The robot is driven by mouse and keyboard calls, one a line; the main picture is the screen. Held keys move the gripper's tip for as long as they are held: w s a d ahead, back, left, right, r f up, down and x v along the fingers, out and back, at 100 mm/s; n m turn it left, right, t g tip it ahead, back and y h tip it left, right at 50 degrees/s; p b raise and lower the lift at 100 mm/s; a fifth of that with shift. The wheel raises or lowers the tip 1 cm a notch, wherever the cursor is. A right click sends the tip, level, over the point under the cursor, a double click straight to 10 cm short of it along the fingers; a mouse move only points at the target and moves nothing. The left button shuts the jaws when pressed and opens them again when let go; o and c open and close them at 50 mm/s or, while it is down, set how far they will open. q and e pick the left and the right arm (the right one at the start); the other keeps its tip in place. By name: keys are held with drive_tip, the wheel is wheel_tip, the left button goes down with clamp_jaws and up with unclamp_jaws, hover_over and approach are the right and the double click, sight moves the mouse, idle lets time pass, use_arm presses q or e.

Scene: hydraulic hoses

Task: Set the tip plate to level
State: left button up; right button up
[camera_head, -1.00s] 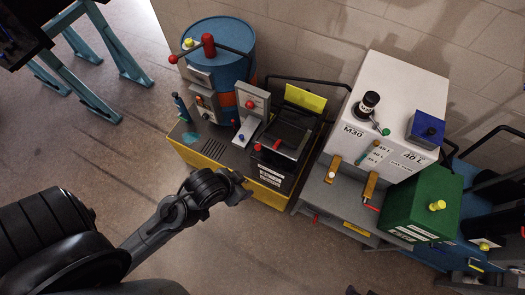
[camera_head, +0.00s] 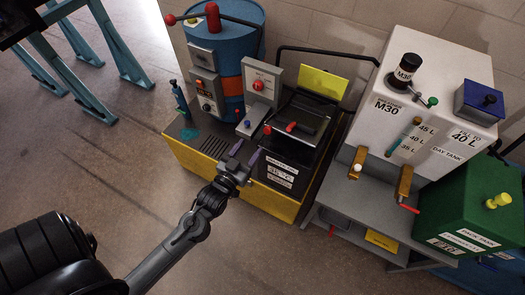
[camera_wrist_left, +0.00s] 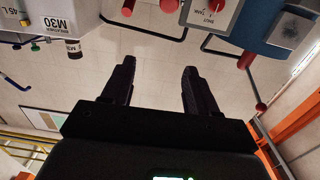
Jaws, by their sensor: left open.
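A black bin (camera_head: 283,172) with white labels stands on a yellow-edged drip base, with a dark plate (camera_head: 299,123) on its top. I cannot tell for sure that this is the tip plate, or if it is level. A red handle (camera_head: 291,127) lies over it, and a yellow panel (camera_head: 322,83) rises behind. My left gripper (camera_head: 244,153) is open and empty, left of the bin's front and apart from the plate in the picture. Its two dark fingers also show spread in the left wrist view (camera_wrist_left: 160,78). My right gripper is not in view.
A blue drum (camera_head: 233,45) with red-knobbed lever and a grey switch box (camera_head: 261,84) stand left of the bin. A white tank (camera_head: 433,82) and a green tank (camera_head: 477,207) stand to its right. The floor (camera_head: 125,165) at left is open.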

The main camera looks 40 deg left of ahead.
use_arm(q)
drive_tip(key=b, duration=0.4)
approach(266, 131)
drive_tip(key=a+v, duration=0.1)
drive_tip(key=v, duration=0.1)
drive_tip(key=d, duration=0.1)
drive_tip(key=b+x, duration=0.1)
drive_tip(key=x, duration=0.8)
drive_tip(key=shift+d, duration=0.15)
drive_tip(key=shift+w, duration=0.65)
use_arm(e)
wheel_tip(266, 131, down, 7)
use_arm(q)
clamp_jaws()
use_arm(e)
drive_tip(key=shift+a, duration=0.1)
